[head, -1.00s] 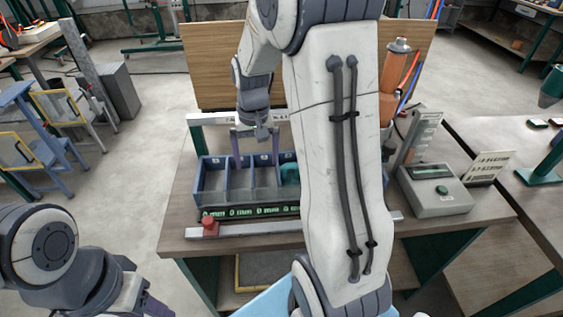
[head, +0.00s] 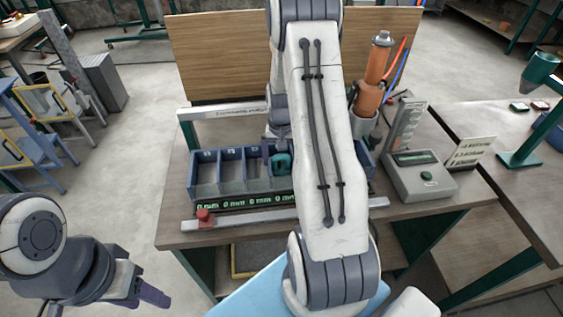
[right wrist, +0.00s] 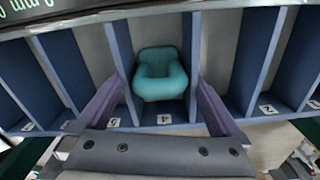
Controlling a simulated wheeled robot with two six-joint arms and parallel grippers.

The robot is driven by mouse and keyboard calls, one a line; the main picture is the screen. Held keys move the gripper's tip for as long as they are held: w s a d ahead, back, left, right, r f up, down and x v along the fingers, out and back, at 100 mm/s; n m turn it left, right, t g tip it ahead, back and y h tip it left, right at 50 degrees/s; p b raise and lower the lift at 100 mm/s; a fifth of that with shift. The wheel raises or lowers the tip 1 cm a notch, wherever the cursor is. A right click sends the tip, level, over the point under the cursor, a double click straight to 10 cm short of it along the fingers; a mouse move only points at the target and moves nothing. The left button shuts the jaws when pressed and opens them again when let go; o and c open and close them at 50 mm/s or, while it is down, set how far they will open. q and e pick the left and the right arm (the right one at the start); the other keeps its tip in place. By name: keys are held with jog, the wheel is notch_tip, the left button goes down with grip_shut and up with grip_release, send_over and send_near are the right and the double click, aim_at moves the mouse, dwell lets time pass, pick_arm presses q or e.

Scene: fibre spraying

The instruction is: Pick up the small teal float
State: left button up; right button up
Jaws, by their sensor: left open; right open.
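The small teal float (right wrist: 160,73) sits in one compartment of the blue bin row (head: 205,188), the one labelled 4 in the right wrist view. It has a raised, rounded rim around a hollow. In the head view the float (head: 281,164) shows partly, beside my right arm. My right gripper (right wrist: 157,88) is open, with its two purple fingers on either side of the float. I cannot tell whether they touch it or how deep they reach. My left gripper (head: 148,290) is open and empty at the lower left, away from the bench.
Narrow dividers (right wrist: 121,55) flank the float. A green display strip and a rail with a red knob (head: 204,217) run along the bin front. An orange cylinder (head: 370,95) and a grey console (head: 422,178) stand to the right. A wooden board (head: 215,60) closes the back.

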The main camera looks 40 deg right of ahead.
jog(key=shift+f, duration=0.95)
jog(key=c, duration=1.4)
jog(key=shift+r, duration=0.15)
